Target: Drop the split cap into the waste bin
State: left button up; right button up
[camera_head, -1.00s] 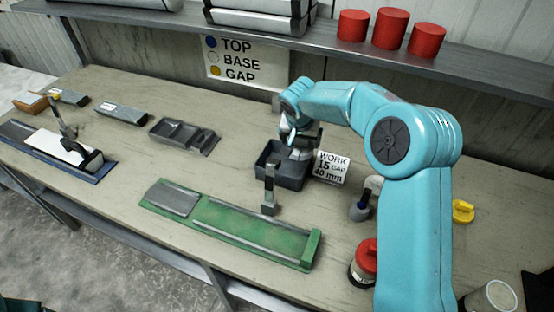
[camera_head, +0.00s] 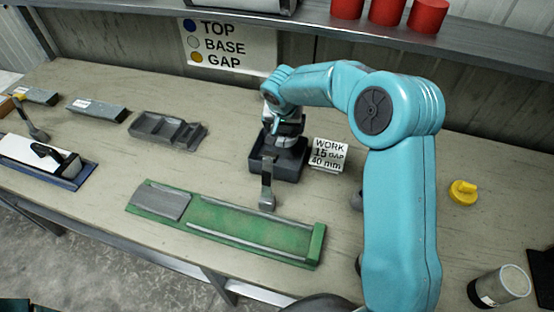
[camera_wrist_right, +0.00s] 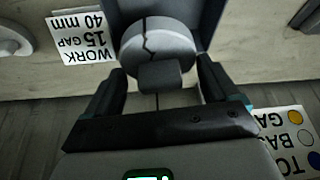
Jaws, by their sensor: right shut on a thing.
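My right gripper (camera_head: 284,138) is over the dark grey bin (camera_head: 292,172) on the bench. In the right wrist view my right gripper (camera_wrist_right: 160,76) is shut on the split cap (camera_wrist_right: 176,44), a pale grey round cap with a dark jagged crack across its face. The dark bin (camera_wrist_right: 208,14) shows behind and around the cap there. My left gripper is not in view.
A grey upright tool (camera_head: 267,192) stands in front of the bin, by the green tray (camera_head: 240,229). A white "WORK" sign (camera_head: 328,155) stands right of the bin. A grey divided tray (camera_head: 165,131) lies to the left. A yellow cap (camera_head: 462,192) lies right of my arm.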

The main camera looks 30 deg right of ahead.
jog(key=shift+s+d+f, duration=0.15)
jog(key=shift+d+f, duration=0.05)
jog(key=shift+f, duration=0.3)
jog(key=shift+s+d+f, duration=0.1)
jog(key=shift+d+f, duration=0.1)
jog(key=shift+f, duration=0.25)
jog(key=shift+w+a, duration=0.15)
jog(key=shift+a, duration=0.2)
jog(key=o, duration=1)
jog(key=shift+d, duration=0.1)
jog(key=shift+o, duration=0.2)
jog(key=shift+d, duration=0.15)
jog(key=shift+r, duration=0.2)
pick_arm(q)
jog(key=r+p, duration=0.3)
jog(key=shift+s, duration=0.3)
pick_arm(e)
jog(key=v, duration=1.6)
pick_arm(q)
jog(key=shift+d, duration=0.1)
pick_arm(e)
jog(key=shift+f, duration=0.1)
